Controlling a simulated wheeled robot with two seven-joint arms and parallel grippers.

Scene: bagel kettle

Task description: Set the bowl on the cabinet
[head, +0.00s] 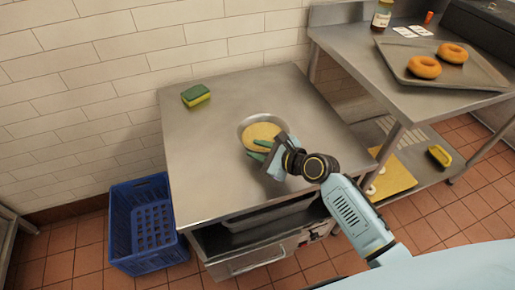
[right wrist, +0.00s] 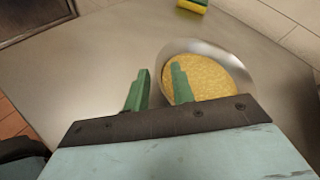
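A shallow metal bowl (head: 243,124) with yellow, grainy contents is on the steel top of the cabinet (head: 205,170), right of its middle. It appears upright and resting on the top. My right gripper (head: 258,149) is at the bowl's near side, its green fingers apart. In the right wrist view the bowl (right wrist: 245,78) is ahead, and my right gripper (right wrist: 160,80) straddles its left rim, one finger outside and one over the contents. A gap shows between the fingers; the lower rim is hidden behind the gripper. My left gripper is out of view.
A green and yellow sponge (head: 196,95) lies at the cabinet's back left. A blue crate (head: 143,225) stands on the floor to the left. A steel table at right holds a tray (head: 482,78) with two bagels and a bottle (head: 382,15). The cabinet's left front is clear.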

